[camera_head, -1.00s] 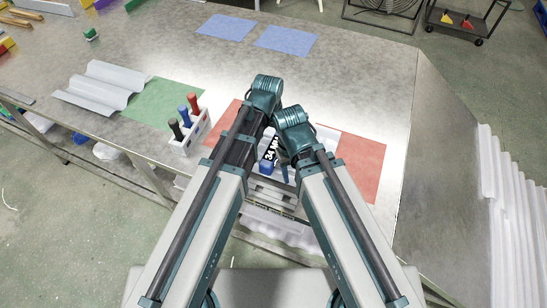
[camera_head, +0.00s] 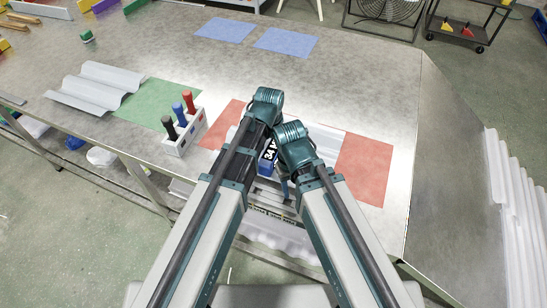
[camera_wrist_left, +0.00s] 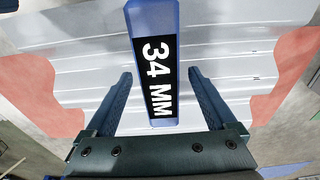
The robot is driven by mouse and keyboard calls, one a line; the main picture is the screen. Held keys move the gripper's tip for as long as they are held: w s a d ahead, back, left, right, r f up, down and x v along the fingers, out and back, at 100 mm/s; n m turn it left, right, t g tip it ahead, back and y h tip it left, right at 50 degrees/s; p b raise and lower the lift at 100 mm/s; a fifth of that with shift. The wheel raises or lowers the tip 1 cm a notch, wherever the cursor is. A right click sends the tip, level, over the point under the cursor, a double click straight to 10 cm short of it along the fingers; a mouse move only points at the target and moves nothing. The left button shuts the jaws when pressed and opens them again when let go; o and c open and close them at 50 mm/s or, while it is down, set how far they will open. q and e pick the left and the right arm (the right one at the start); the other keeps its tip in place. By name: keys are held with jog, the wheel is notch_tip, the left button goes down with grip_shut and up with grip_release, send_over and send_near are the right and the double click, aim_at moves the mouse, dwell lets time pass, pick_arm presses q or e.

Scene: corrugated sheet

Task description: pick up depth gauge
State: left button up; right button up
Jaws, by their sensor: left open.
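The depth gauge (camera_head: 268,155) is a blue bar with a black label reading "34 MM" in white. It shows between my two forearms in the head view, partly hidden by them. In the left wrist view the gauge (camera_wrist_left: 156,60) fills the top middle, with its near end close to the gripper body. My left gripper (camera_wrist_left: 160,78) is open, with one finger on each side of the gauge and a gap on both sides. My right arm's wrist (camera_head: 293,145) is just right of the gauge in the head view; its jaws do not show.
A corrugated sheet (camera_wrist_left: 85,75) lies under the gauge, over a red mat (camera_head: 365,170). A white holder (camera_head: 180,140) with black, blue and red-handled tools stands to the left. Another corrugated sheet (camera_head: 95,88) lies by a green mat (camera_head: 150,105).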

pick_arm(q)
jog(key=shift+f, duration=0.2)
grip_shut()
dwell(0.4)
